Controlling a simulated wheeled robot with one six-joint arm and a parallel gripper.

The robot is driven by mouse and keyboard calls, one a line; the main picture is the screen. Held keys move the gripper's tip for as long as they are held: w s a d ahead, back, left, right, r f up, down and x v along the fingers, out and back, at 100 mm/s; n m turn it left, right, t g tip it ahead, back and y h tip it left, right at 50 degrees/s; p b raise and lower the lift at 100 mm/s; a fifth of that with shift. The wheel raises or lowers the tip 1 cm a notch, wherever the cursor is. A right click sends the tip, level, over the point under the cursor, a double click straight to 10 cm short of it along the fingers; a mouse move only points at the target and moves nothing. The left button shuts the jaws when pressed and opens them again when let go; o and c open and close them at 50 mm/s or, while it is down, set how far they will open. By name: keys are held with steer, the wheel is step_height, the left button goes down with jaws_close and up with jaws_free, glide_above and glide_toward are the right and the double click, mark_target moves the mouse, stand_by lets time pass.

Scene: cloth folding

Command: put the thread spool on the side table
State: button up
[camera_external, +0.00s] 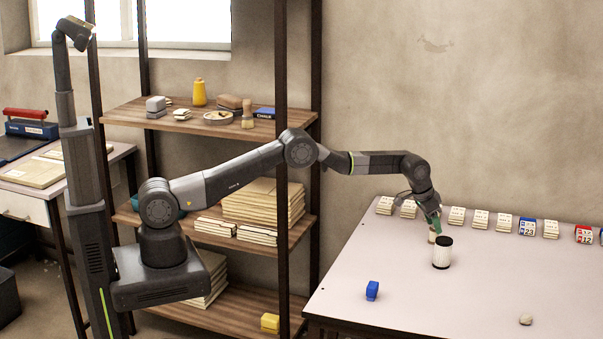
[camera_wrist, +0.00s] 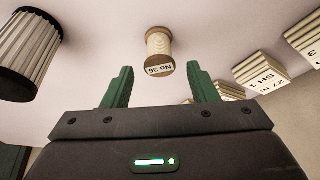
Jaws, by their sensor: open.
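The thread spool, wooden with cream thread and a label "No 36", shows in the wrist view (camera_wrist: 158,45) just beyond and between my fingertips. In the external view the spool (camera_external: 432,237) stands on the pale right table (camera_external: 400,290), partly hidden by my fingers and a cylinder. My gripper (camera_external: 435,222) is open and empty, its green fingers pointing down at the spool; it also shows in the wrist view (camera_wrist: 160,85). A table with a drawer (camera_external: 22,206) stands at the far left. I cannot tell which table is the side table.
A white ribbed cylinder with black ends (camera_external: 442,254) stands close to the spool. Several small card stacks (camera_external: 480,219) line the back edge. A loaded shelf (camera_external: 215,127) stands behind my arm.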

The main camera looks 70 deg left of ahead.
steer(key=v, duration=0.7)
steer(key=shift+r, duration=0.3)
steer(key=shift+s, duration=0.1)
